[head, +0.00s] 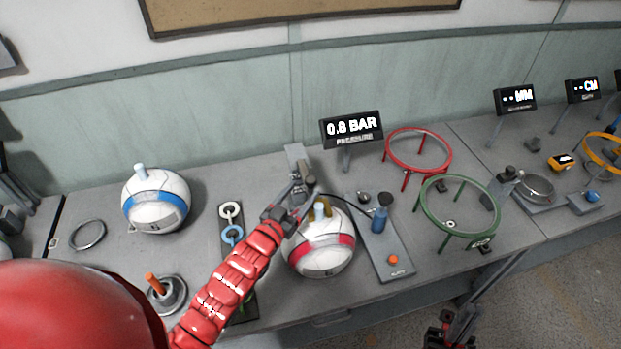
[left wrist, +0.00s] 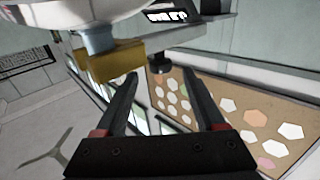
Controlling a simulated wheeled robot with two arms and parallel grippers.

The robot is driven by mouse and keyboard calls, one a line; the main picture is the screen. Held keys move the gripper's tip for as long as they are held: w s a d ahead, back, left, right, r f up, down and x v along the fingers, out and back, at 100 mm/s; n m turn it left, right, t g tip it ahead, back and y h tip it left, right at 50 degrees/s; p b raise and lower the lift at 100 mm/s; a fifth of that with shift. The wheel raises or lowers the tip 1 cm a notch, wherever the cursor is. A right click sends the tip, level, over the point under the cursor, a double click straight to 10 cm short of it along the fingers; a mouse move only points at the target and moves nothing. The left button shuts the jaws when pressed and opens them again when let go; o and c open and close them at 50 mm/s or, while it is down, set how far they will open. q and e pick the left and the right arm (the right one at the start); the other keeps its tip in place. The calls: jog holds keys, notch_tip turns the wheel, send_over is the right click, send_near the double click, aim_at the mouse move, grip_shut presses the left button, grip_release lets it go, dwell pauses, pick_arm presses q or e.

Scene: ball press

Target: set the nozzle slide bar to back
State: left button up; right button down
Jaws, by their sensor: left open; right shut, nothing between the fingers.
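A white ball with a red band (head: 318,252) sits on the bench, with a gold block (head: 320,209) at its top. The gold block (left wrist: 112,62) also shows in the left wrist view, against a pale nozzle piece (left wrist: 97,40). A grey bar-like part (head: 294,155) stands behind the ball; my left gripper partly hides its lower end, so I cannot tell the slide's setting. My left gripper (head: 302,190) is open at this part; in its wrist view the open fingers (left wrist: 163,98) have a small black knob (left wrist: 158,67) beyond them. My right gripper (head: 447,325) is shut and empty, low before the bench.
A pressure display (head: 351,129) reads 0.8 BAR behind. A grey panel (head: 390,262) with a blue cylinder (head: 379,220) stands right of the ball. Red (head: 418,150) and green (head: 458,206) hoops stand further right. A blue-banded ball (head: 156,203) is at left.

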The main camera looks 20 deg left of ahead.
aim_at(307, 185)
pick_arm(q)
jog(key=shift+w+d+p, duration=0.25)
jog(key=shift+w, duration=1.1)
jog(key=shift+w+d+p, duration=0.25)
jog(key=shift+w, duration=1.05)
grip_shut()
